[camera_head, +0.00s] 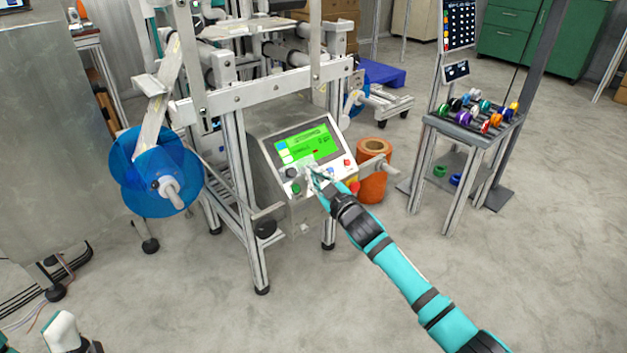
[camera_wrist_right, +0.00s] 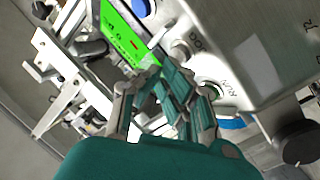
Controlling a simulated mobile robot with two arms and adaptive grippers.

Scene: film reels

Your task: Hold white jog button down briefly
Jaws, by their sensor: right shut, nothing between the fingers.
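The control panel (camera_head: 268,150) has a bright green screen (camera_head: 318,139) and a row of buttons below it. My right gripper (camera_head: 313,172) is shut and empty, its tips at the panel face just under the screen. In the right wrist view, the white jog button (camera_wrist_right: 180,50) shows beside the printed JOG label, close to the fingertips (camera_wrist_right: 160,72). I cannot tell whether the tips touch it or whether it is pressed. In the head view the gripper mostly hides the button. Only a bit of my left arm shows at the bottom left; its gripper is out of view.
A green button (camera_wrist_right: 211,90) by the RUN label sits near my right fingers. A red button (camera_head: 347,162) is at the panel's right. An orange roll (camera_head: 374,165) stands behind my forearm. A blue reel (camera_head: 130,170) hangs at left. A small rack (camera_head: 470,133) stands right.

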